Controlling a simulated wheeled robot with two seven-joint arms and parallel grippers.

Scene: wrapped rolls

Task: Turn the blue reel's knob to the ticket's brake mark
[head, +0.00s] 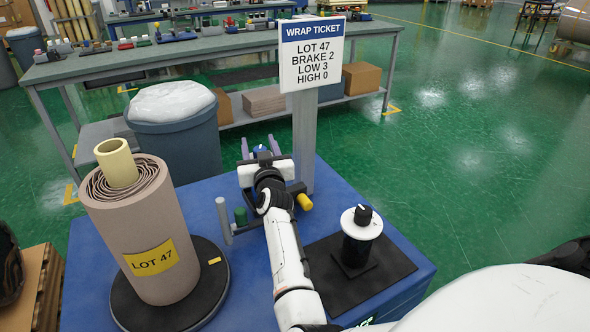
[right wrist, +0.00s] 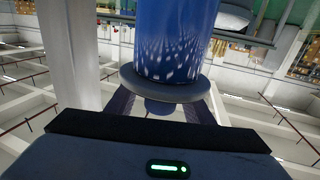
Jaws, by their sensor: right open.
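The wrap ticket (head: 312,55) on a grey post reads LOT 47, BRAKE 2, LOW 3, HIGH 0. The blue reel (right wrist: 176,38) fills the upper middle of the right wrist view, with a grey flange (right wrist: 165,86) and a small knob (right wrist: 160,107) at its end. In the head view only a small blue part (head: 260,148) shows beyond my gripper. My right gripper (head: 260,150) is open, its purple fingers apart on either side of the knob; contact cannot be told. The knob's pointer and scale are not readable. My left gripper is not in view.
A wrapped roll marked LOT 47 (head: 145,225) stands on a black turntable (head: 212,292) at left. A white-flanged reel with a black knob (head: 363,214) stands on a black mat (head: 390,265) at right. Green (head: 241,216) and yellow (head: 304,202) cylinders flank my arm.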

